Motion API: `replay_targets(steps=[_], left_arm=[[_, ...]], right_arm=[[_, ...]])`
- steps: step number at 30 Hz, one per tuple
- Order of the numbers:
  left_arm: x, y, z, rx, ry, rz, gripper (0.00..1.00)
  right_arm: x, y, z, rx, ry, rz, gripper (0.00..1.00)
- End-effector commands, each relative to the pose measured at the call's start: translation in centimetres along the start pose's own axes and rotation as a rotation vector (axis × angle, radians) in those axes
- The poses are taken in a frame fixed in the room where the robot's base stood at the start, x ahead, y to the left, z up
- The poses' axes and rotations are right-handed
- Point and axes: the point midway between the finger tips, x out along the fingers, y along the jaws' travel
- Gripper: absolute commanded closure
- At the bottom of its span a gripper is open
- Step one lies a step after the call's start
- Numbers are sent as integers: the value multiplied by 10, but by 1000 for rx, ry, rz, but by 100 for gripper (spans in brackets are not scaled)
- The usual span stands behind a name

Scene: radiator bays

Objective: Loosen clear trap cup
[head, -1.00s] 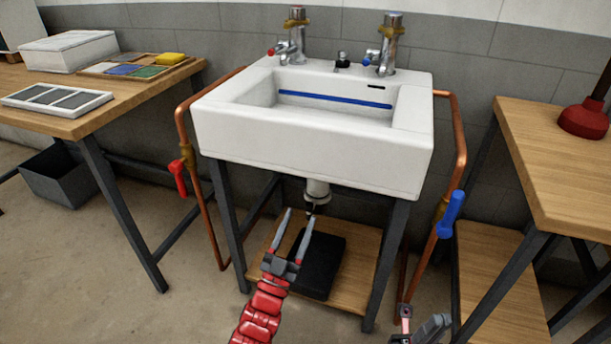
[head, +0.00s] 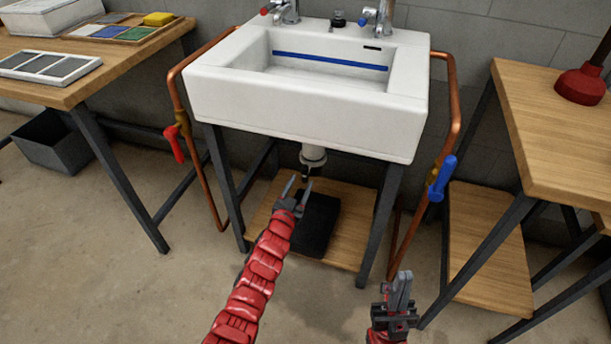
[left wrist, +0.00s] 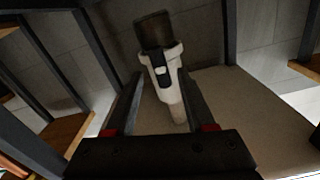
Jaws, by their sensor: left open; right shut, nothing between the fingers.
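The white drain trap (head: 313,154) hangs under the sink. In the left wrist view its white body (left wrist: 165,62) shows a black clip, with a dark, brownish cup-like end (left wrist: 154,30) that looks like the clear trap cup. In the head view only a small dark bit shows below the white part. My left gripper (head: 298,185) is open just below the trap. In the left wrist view the white body lies beyond and between the spread fingers, with no clear contact. My right gripper (head: 402,285) is shut and empty, low at the front right, away from the sink.
The white sink (head: 300,110) stands on dark legs. A black tray-like object (head: 318,228) lies on its wooden lower shelf (head: 345,243). Copper pipes with a red valve handle (head: 174,143) and a blue one (head: 441,180) flank it. Tables stand at both sides; the floor in front is clear.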

Motion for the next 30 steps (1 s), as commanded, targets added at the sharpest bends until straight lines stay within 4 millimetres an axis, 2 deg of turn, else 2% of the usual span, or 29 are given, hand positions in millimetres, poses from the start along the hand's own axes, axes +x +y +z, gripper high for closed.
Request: replay_targets(steps=[3,9,15,24,26,30], left_arm=[[21,0,2,0,-1,-2,45],[45,0,0,2,3,-1,45],[56,-1,1,1,-1,-1,45],[57,0,0,1,0,0,45],[57,0,0,1,0,0,54],[57,0,0,1,0,0,80]], right_arm=[[-8,0,1,-1,2,-3,100],[-15,-1,1,-4,9,-14,100],[-17,0,0,-6,14,-20,100],[-17,0,0,-7,15,-20,100],[-17,0,0,-7,15,-20,100],[-17,0,0,-7,15,-20,100]])
